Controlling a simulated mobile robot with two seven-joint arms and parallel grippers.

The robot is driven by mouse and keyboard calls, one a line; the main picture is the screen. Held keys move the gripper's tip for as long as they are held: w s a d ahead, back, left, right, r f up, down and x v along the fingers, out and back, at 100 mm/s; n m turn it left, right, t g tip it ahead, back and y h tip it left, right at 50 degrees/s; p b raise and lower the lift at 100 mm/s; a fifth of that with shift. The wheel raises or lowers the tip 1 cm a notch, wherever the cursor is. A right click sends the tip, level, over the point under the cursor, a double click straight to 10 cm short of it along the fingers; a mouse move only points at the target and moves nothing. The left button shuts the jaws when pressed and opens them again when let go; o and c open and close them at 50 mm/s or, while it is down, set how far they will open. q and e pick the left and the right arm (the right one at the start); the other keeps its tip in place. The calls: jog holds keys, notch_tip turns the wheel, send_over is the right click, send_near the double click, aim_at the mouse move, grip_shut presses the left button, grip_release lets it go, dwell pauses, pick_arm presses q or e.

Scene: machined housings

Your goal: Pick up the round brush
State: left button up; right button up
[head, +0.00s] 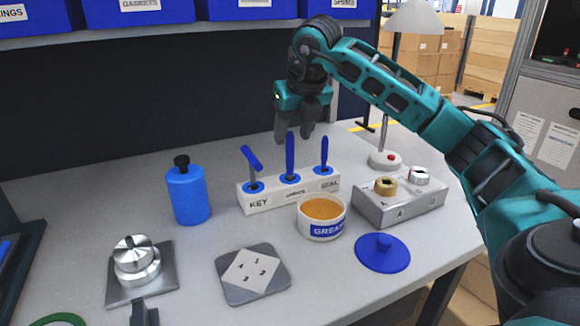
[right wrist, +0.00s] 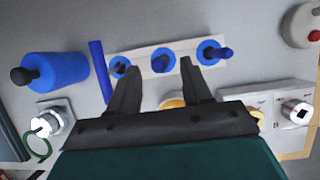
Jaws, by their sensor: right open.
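A white rack (head: 262,199) holds three blue-handled tools upright in blue collars. The left tool, marked KEY, has a T-shaped handle (head: 250,158). The middle handle (head: 290,155) is tall and straight, and its label is too small to read. The right handle (head: 324,152), marked SEAL, is shorter. Their lower ends are hidden, so I see no bristles and cannot tell for sure which is the round brush. My right gripper (head: 295,130) is open and empty above the rack, its fingertips (right wrist: 161,70) either side of the middle collar (right wrist: 163,60).
A grease tub (head: 323,229) stands in front of the rack, with a blue lid (head: 383,252) beside it. A blue bottle (head: 188,195) stands to the left. A metal block (head: 402,206) and a lamp base (head: 385,160) are to the right. A grey plate (head: 237,291) lies in front.

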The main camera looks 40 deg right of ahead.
aim_at(289, 146)
jog(key=x, duration=0.5)
jog(key=shift+w+b, duration=0.2)
jog(key=shift+b, duration=0.2)
jog(key=shift+c, duration=0.3)
grip_shut()
